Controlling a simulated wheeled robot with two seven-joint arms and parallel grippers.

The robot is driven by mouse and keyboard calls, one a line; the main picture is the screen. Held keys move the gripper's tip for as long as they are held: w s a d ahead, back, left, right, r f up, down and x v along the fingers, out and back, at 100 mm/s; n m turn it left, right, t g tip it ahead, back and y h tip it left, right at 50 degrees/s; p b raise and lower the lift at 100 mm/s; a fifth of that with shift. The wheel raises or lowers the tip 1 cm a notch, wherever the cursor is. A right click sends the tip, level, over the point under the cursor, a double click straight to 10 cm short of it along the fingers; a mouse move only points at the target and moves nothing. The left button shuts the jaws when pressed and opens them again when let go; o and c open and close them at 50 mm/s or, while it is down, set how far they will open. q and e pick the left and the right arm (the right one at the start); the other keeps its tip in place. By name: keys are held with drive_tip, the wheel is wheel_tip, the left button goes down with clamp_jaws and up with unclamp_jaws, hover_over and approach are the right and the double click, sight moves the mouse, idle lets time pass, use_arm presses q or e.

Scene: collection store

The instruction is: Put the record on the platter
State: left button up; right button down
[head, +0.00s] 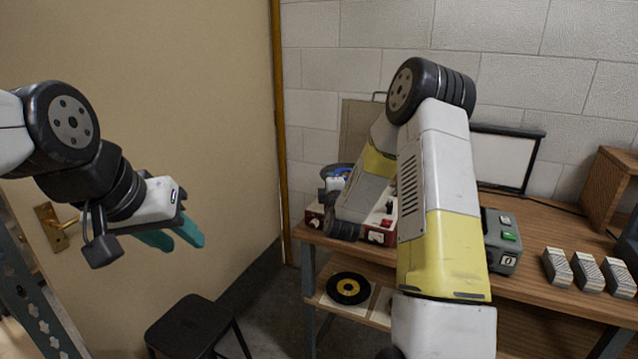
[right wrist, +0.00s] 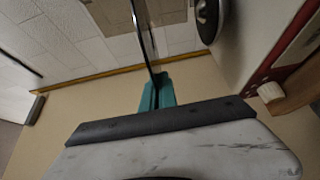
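A thin dark edge (right wrist: 143,40), which looks like a record seen edge-on, runs up from between the teal fingers of my right gripper (right wrist: 157,92) in the right wrist view. The fingers are close together on it. In the head view that gripper and what it holds are hidden behind my right arm. A black disc with a yellow centre (head: 348,288) lies flat on a pale square on the lower shelf. My left gripper (head: 172,237) is empty, its teal fingers apart, in front of the door. I cannot make out the platter; my right arm covers part of the bench.
A framed panel (head: 505,160) stands behind. A black stool (head: 187,328) is at the lower left.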

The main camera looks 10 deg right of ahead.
drive_tip(key=shift+m+h, duration=0.4)
drive_tip(key=shift+h, duration=0.4)
drive_tip(key=shift+w+d+f, duration=0.35)
drive_tip(key=shift+w+f, duration=0.45)
drive_tip(key=shift+f, duration=0.45)
drive_tip(key=shift+w+d+f, duration=0.3)
drive_tip(key=shift+w+f, duration=0.55)
drive_tip(key=shift+f, duration=0.35)
drive_tip(key=shift+w+d+f, duration=0.35)
drive_tip(key=shift+w+f, duration=0.45)
drive_tip(key=shift+f, duration=0.45)
drive_tip(key=shift+f, duration=0.15)
drive_tip(key=c, duration=1.6)
unclamp_jaws()
drive_tip(key=shift+s, duration=0.1)
drive_tip(key=shift+f, duration=0.1)
